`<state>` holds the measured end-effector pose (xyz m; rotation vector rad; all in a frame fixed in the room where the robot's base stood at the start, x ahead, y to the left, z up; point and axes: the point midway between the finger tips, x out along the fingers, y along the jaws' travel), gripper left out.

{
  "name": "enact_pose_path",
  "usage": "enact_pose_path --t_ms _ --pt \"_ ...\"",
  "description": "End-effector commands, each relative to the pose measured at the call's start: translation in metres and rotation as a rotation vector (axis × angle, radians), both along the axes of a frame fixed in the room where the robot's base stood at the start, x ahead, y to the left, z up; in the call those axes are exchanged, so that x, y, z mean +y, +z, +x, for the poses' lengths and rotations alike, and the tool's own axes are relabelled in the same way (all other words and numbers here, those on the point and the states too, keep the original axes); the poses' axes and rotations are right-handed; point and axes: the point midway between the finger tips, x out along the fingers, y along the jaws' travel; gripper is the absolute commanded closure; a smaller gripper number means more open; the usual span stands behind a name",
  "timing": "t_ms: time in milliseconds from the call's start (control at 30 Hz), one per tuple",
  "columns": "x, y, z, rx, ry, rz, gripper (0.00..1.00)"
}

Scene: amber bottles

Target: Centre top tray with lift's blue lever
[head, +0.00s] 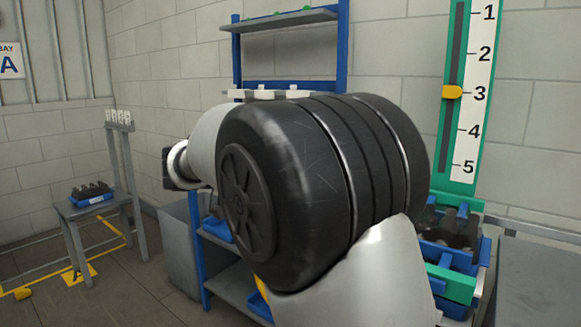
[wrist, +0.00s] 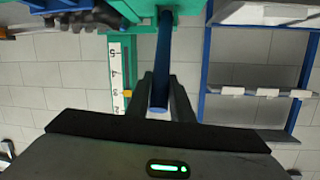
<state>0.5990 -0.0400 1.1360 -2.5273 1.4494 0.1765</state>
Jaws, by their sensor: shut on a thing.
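The lift's blue lever (wrist: 164,50) runs down from the green lift part (wrist: 188,7) in the wrist view, which looks upside down. My gripper (wrist: 162,92) is shut on the lever's end, with one dark finger on each side. In the head view my gripper and the lever are hidden behind my large black arm joint. The top tray (head: 458,262) is blue, holds several dark bottles (head: 452,228), and sits on the green lift at right. My arm covers its left side, so I cannot tell whether it is centred.
The lift's number scale (head: 478,95) has a yellow pointer (head: 452,92) near 3. A blue-framed shelf rack (head: 237,60) stands behind my arm. A grey table (head: 540,275) is at right. At far left, another blue tray (head: 92,200) with bottles rests on a small grey stand (head: 75,212).

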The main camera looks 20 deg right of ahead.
Motion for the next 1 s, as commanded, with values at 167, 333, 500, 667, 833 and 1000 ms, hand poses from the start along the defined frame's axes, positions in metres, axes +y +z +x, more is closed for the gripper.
enact_pose_path --t_ms 167,333,500,667,833,1000 --pt "0.001 -0.002 0.0 0.001 0.001 -0.001 1.0" --pt "0.002 -0.003 0.0 0.003 0.002 0.0 0.77" --pt "0.001 -0.002 0.0 0.003 0.001 0.0 0.61" --pt "0.001 -0.002 0.0 0.003 0.001 0.0 0.61" --pt "0.007 0.0 -0.004 0.002 0.003 0.001 0.61" --pt "0.032 0.007 -0.018 0.003 0.005 0.001 0.61"
